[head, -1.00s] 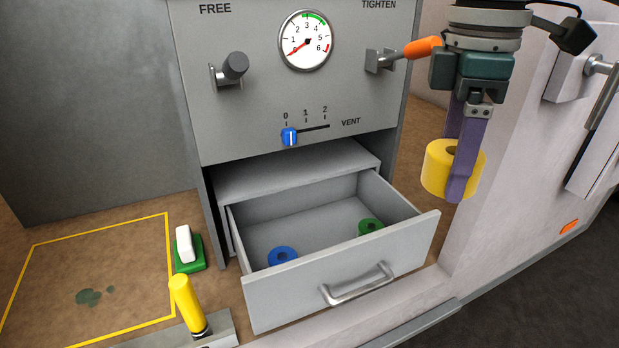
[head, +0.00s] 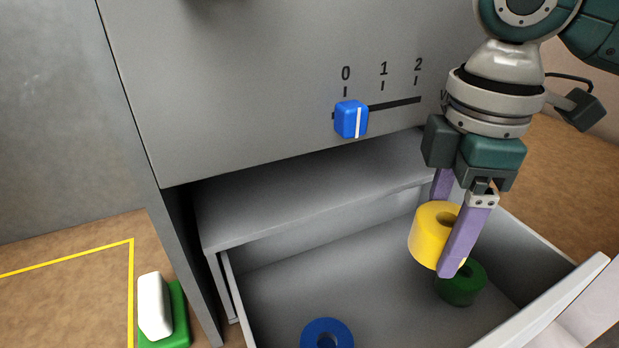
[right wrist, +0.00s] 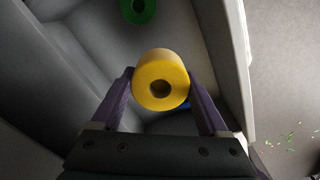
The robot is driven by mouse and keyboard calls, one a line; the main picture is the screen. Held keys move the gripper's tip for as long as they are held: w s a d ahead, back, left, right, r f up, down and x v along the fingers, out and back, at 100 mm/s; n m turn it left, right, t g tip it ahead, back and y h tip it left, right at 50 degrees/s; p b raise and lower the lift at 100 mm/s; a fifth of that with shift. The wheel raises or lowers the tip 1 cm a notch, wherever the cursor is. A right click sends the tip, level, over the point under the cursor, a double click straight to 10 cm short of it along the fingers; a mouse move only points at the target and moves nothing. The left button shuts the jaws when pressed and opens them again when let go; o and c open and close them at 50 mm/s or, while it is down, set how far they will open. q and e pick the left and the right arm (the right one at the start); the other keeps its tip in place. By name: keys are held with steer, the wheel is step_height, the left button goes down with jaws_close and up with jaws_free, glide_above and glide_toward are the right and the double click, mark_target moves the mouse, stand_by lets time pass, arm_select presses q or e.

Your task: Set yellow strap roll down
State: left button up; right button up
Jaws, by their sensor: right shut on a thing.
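The yellow strap roll (head: 432,236) is a thick ring with a hole through it. My right gripper (head: 447,230) is shut on it, with one purple finger on each side. My left gripper is not in view.
A blue roll (head: 327,335) and a green roll (head: 461,284) lie in the drawer, with bare floor between them. The cabinet with a blue slider (head: 351,119) stands behind. A white and green block (head: 157,307) is at the left.

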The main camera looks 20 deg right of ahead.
steer(key=b, duration=0.5)
glide_toward(394, 293)
steer(key=s+f, duration=0.1)
steer(key=f, duration=0.1)
steer(key=s+f, duration=0.3)
steer(key=shift+d+f, duration=0.1)
steer(key=shift+f, duration=0.2)
steer(key=shift+w+r, duration=0.15)
steer(key=shift+w, duration=0.15)
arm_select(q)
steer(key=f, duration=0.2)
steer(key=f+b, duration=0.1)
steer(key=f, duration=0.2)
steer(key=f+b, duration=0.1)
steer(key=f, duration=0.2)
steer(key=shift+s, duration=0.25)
arm_select(e)
steer(key=w, duration=0.1)
steer(key=w+f, duration=0.1)
steer(key=w, duration=0.1)
steer(key=shift+w, duration=0.3)
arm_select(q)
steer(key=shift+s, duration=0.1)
arm_select(e)
steer(key=shift+s, duration=0.15)
steer(key=o, duration=1.4)
steer(key=shift+f, duration=0.15)
